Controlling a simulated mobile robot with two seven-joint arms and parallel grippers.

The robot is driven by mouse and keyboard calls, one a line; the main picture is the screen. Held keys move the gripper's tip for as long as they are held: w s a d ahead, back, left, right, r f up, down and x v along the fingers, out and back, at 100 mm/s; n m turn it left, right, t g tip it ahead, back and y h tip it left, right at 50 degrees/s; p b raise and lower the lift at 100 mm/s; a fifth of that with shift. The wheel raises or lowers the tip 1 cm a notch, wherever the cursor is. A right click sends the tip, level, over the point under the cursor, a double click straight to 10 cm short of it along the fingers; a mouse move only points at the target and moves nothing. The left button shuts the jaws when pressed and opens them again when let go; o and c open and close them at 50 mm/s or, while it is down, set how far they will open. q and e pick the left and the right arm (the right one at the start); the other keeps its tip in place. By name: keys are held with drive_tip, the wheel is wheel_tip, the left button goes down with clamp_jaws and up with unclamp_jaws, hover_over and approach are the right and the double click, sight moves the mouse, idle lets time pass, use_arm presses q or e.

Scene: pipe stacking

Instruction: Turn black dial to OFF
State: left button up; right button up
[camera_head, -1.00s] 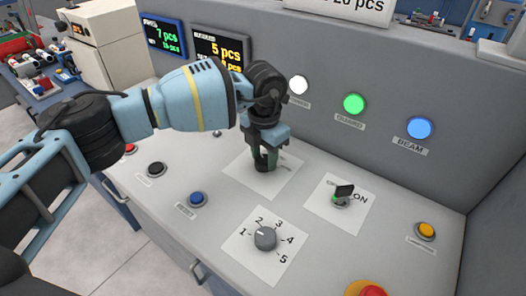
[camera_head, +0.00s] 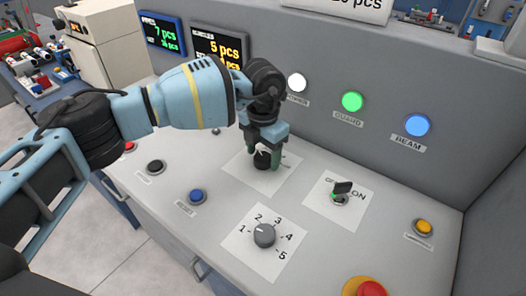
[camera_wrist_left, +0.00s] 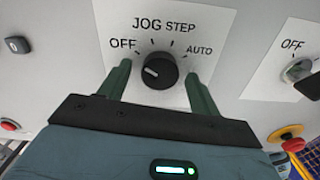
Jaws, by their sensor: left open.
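The black dial (camera_wrist_left: 158,73) is in the middle of a white plate marked OFF, JOG, STEP and AUTO. Its white mark is on the left side and points up and left, roughly toward OFF. My left gripper (camera_wrist_left: 158,69) is open, with one green finger on each side of the dial and a visible gap to it. In the head view the dial (camera_head: 262,161) sits under my left gripper (camera_head: 263,158), and its mark is too small to read there. My right gripper is in neither view.
A grey dial (camera_head: 264,236) numbered 1 to 5 is nearer the front. A key switch (camera_head: 341,190) marked ON is to the right. A blue button (camera_head: 197,196), a yellow button (camera_head: 423,227) and a red emergency button (camera_head: 371,290) stand on the panel. Lit lamps line the back wall.

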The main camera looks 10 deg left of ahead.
sight(263, 157)
use_arm(q)
drive_tip(key=shift+r, duration=3.95)
drive_tip(key=shift+s+f, duration=0.1)
